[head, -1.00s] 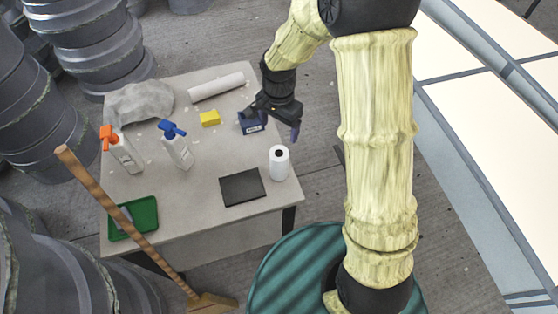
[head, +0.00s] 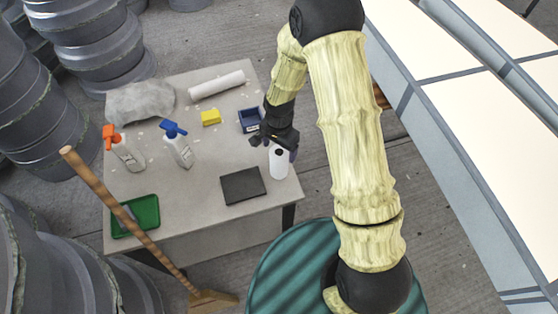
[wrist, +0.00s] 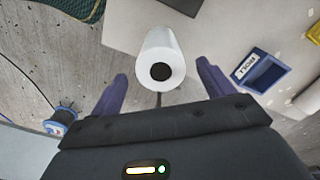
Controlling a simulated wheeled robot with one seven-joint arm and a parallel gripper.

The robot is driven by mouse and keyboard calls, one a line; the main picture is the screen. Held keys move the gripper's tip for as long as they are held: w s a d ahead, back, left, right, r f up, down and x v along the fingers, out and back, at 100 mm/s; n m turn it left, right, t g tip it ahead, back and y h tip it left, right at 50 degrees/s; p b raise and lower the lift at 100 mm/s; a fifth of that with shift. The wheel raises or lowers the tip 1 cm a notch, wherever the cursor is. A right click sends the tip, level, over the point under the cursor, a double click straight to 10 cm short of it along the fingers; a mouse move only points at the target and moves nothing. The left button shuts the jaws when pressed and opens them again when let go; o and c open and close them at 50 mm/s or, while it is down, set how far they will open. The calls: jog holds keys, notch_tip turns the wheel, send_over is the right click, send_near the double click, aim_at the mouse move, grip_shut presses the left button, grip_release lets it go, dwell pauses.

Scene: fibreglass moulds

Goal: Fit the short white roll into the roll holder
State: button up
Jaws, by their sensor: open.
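The short white roll (head: 279,164) stands upright near the table's right edge. In the wrist view the roll (wrist: 163,50) shows its dark core hole, ahead of and between the two purple fingertips. My gripper (head: 274,146) is open and empty, just above the roll in the head view; its fingers (wrist: 160,88) are spread apart in the wrist view. The roll holder appears to be the blue box (head: 250,119) behind my gripper, partly covered by it. In the wrist view the labelled blue box (wrist: 258,70) lies to the right, its dark opening visible.
A dark flat plate (head: 243,186) lies left of the roll. A yellow block (head: 211,117), a long white roll (head: 217,85), spray bottles (head: 180,150) and a green tray (head: 146,217) are also on the table (head: 190,205). A broom (head: 130,220) leans at the front.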

jog(key=shift+f, duration=0.65)
jog(key=shift+f+p, duration=0.95)
jog(key=shift+f, duration=1.65)
jog(key=c, duration=1.2)
jog(key=shift+r, duration=0.15)
notch_tip(320, 180, up, 10)
jog(key=shift+f+b, duration=0.1)
jog(key=shift+b, duration=0.9)
